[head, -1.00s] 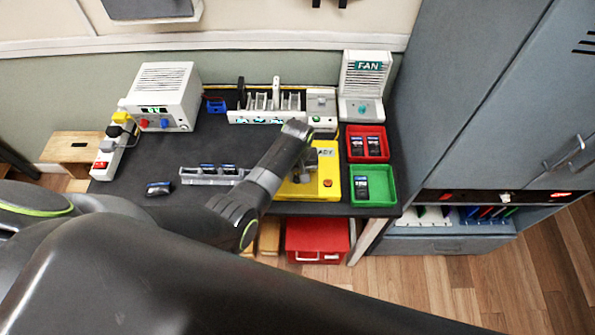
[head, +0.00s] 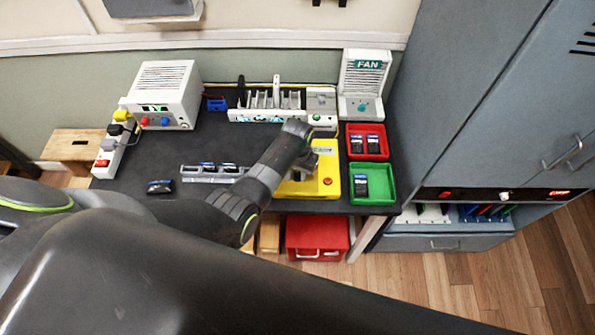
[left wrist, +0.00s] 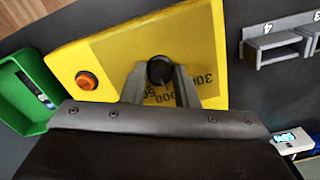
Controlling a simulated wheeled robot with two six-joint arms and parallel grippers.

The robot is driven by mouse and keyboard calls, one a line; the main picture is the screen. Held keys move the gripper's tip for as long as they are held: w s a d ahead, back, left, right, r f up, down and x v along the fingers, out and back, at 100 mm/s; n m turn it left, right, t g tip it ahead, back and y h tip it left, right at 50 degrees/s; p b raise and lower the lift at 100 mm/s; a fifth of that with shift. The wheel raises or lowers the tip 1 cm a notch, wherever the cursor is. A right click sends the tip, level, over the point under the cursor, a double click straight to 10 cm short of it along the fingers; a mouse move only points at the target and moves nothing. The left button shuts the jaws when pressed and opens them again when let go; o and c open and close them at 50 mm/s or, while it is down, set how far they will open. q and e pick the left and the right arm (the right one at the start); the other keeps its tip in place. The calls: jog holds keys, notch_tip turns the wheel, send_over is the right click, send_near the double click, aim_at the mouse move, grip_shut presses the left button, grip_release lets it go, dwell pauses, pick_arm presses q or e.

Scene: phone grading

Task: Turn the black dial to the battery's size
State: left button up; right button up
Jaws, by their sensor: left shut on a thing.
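The black dial (left wrist: 160,72) sits on the face of the yellow tester box (left wrist: 215,28). In the left wrist view, numbers such as "30" and "000" are printed around it, partly hidden by my fingers. My left gripper (left wrist: 160,80) is shut on the dial, one finger on each side. In the head view the yellow box (head: 329,188) is at the front of the table, and my left arm covers the dial there. Dark batteries stand in a grey rack (head: 205,178); another battery (head: 159,187) lies left of it. My right gripper does not show.
An orange button (left wrist: 87,81) is on the yellow box. A red tray (head: 383,152) and a green tray (head: 388,193), both holding batteries, stand right of the box. A white fan unit (head: 365,85) and a power supply (head: 165,92) stand at the back.

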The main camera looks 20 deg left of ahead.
aim_at(297, 174)
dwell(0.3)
pick_arm(q)
jog(key=o, duration=1)
jog(key=shift+w+r, duration=0.1)
jog(key=shift+r, duration=0.4)
notch_tip(297, 174, up, 16)
jog(key=shift+r+b, duration=0.25)
jog(key=shift+b, duration=0.5)
